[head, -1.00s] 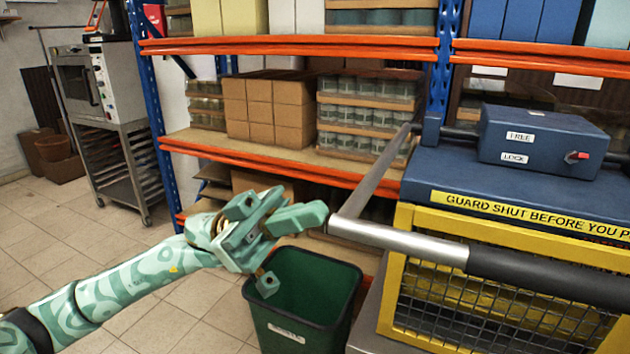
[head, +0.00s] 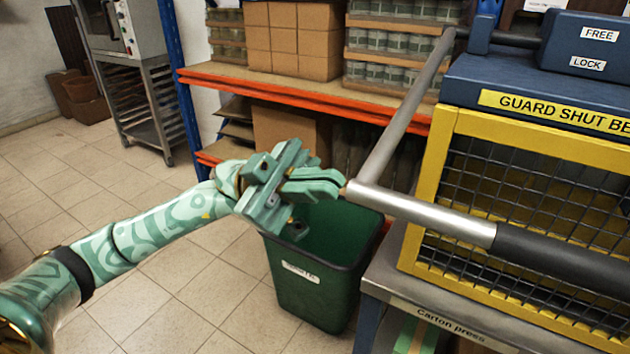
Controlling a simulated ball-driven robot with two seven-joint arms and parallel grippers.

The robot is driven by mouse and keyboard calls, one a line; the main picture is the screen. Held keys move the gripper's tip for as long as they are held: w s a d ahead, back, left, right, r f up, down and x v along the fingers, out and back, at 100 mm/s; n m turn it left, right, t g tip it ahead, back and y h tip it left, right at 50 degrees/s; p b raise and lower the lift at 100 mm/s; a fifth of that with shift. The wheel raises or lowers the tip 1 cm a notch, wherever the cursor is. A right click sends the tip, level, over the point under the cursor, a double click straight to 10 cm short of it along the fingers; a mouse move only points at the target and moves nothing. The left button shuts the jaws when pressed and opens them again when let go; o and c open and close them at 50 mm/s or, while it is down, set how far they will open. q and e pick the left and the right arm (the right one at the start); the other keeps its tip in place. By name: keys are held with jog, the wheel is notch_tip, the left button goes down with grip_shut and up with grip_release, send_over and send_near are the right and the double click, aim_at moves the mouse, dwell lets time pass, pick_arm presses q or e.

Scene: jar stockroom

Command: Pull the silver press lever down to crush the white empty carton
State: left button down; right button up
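The silver press lever (head: 408,107) runs from a pivot on top of the press down toward me, to a corner. From there a silver crossbar (head: 428,214) goes right into a black grip (head: 560,257). My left gripper (head: 318,207) is at the crossbar's left end; its fingers look apart, with nothing seen between them. The upper fingertip is close to the bar end; I cannot tell whether it touches. The press cage (head: 434,190) has a yellow frame and dark mesh. I cannot make out the white carton. My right gripper is not in view.
A green bin (head: 318,297) stands on the floor under my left gripper. The press table (head: 460,318), labelled "Carton press", is at the lower right. A blue box (head: 590,45) labelled FREE and LOCK sits above. Shelving (head: 300,90) stands behind; the floor at left is clear.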

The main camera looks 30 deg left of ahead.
pick_arm(q)
jog(key=shift+w+f+n+t, duration=0.3)
jog(key=shift+f, duration=0.4)
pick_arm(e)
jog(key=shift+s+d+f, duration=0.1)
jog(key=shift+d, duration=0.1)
pick_arm(q)
jog(key=r+b+v, duration=0.1)
jog(key=v, duration=1.4)
jog(key=shift+a+b, duration=0.3)
jog(key=shift+a, duration=0.25)
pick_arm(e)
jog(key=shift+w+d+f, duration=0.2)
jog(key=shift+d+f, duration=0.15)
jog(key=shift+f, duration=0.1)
pick_arm(q)
jog(key=shift+f, duration=0.15)
